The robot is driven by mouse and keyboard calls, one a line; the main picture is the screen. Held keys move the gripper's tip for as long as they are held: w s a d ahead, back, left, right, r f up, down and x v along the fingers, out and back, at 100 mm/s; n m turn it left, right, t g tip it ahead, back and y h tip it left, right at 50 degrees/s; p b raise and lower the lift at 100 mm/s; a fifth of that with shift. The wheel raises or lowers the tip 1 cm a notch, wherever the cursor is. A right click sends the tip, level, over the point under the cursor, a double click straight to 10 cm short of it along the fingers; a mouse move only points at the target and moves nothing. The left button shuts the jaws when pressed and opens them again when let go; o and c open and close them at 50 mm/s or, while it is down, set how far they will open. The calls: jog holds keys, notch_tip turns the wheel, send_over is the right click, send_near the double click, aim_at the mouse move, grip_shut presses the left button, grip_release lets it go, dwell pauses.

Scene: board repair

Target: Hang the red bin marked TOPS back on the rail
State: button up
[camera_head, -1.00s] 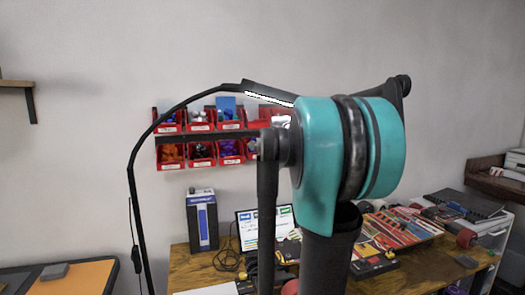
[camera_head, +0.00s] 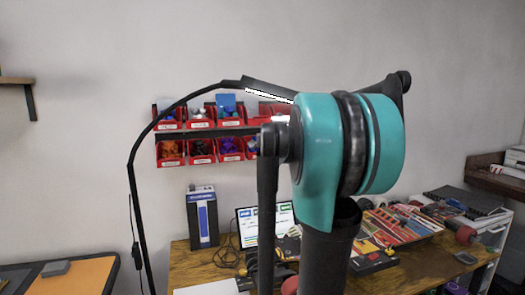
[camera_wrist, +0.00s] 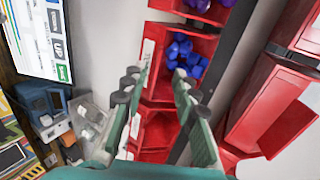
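My gripper (camera_wrist: 156,83) shows in the wrist view with its two green and grey fingers spread apart. A red bin (camera_wrist: 155,140) shows between and behind the fingers, its inside apparently empty. I cannot tell whether the fingers touch it. A neighbouring red bin (camera_wrist: 205,42) holds blue parts; its pale label is too oblique to read surely. I cannot tell which bin is marked TOPS. The dark rail (camera_wrist: 232,45) runs between the two rows of bins; it also shows in the head view (camera_head: 200,134). In the head view my arm hides the right end of the rail and my gripper.
Red bins (camera_head: 170,155) with coloured parts hang in two rows on the wall. A large red bin (camera_wrist: 265,110) is close at right in the wrist view. Below stands a wooden bench (camera_head: 425,265) with a screen (camera_head: 250,229), a blue-black box (camera_head: 203,220) and tools.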

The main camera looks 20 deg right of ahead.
jog(key=s+r, duration=0.2)
jog(key=s, duration=1.4)
jog(key=shift+s+r, duration=0.15)
jog(key=shift+r, duration=0.05)
jog(key=shift+s, duration=0.1)
